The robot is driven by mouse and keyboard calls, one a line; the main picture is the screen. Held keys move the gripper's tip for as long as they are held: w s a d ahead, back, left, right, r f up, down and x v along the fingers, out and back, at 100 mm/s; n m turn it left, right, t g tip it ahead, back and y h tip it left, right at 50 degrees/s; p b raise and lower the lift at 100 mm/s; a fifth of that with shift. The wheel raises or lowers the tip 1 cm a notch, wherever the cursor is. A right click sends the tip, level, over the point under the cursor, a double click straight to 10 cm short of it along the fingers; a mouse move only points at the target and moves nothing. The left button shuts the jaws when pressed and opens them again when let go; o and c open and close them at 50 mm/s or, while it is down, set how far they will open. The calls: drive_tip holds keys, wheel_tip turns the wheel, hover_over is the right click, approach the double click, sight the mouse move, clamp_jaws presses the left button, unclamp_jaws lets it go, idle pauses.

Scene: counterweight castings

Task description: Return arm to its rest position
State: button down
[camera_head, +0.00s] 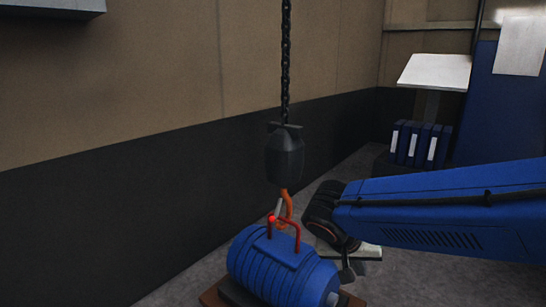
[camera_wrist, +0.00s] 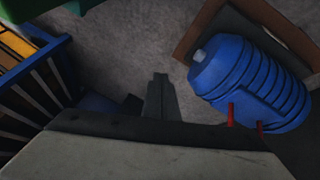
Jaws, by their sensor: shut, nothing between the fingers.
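My arm reaches in from the right in the head view, with my gripper (camera_head: 348,270) low beside the blue ribbed casting (camera_head: 275,268). In the wrist view the two dark fingers of my gripper (camera_wrist: 160,90) are together with nothing between them. The casting (camera_wrist: 250,82) lies to their right, apart from them. It has a red handle (camera_head: 298,236) on top, and part of that handle shows in the wrist view (camera_wrist: 231,115). An orange hook (camera_head: 287,204) hangs at the handle; I cannot tell whether it is engaged.
The hook hangs from a dark hoist block (camera_head: 285,158) on a chain (camera_head: 286,60). The casting rests on a brown base (camera_wrist: 212,32). A blue slatted container (camera_wrist: 38,85) stands left in the wrist view. Blue binders (camera_head: 420,145) stand at the back right. Grey floor lies between.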

drive_tip(key=s+d+n+y, duration=0.4)
drive_tip(key=s+d, duration=0.4)
drive_tip(key=s, duration=0.5)
drive_tip(key=shift+s+f+t+y, duration=0.25)
drive_tip(key=shift+t+y, duration=0.15)
drive_tip(key=shift+y, duration=0.1)
